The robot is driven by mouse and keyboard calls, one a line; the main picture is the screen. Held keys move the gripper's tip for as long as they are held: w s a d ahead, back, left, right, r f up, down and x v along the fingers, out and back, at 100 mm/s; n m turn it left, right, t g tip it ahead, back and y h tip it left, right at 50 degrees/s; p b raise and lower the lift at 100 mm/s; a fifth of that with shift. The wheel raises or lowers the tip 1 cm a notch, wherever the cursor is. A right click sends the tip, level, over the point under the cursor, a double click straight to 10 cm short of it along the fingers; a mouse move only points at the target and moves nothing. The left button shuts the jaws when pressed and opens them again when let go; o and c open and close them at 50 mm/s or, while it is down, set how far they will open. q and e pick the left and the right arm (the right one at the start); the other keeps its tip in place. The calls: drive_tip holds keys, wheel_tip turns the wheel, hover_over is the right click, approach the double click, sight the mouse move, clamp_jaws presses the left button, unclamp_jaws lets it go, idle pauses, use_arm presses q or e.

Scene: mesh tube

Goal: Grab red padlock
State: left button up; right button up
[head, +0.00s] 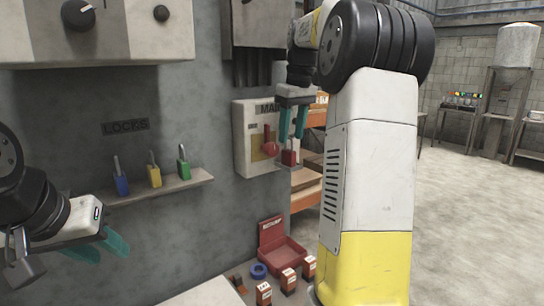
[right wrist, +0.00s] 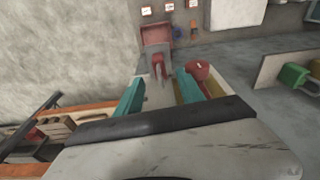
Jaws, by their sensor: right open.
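The red padlock (head: 289,157) hangs or sits at the lower right of the white panel (head: 243,140), just below my right gripper. My left gripper (head: 104,252) is open and empty at the lower left, away from the padlock.
A red-knobbed lever (head: 270,147) is close beside my right gripper's fingers. Blue (head: 121,185), yellow (head: 154,176) and green (head: 183,168) padlocks stand on a wall shelf (head: 196,180) at left. A red bin (head: 284,256) and small boxes sit below. Open floor lies to the right.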

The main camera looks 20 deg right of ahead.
sight(289, 150)
drive_tip(key=f, duration=0.2)
drive_tip(key=w+f, duration=0.1)
drive_tip(key=f, duration=0.1)
drive_tip(key=shift+a+f, duration=0.1)
drive_tip(key=shift+a, duration=0.1)
clamp_jaws()
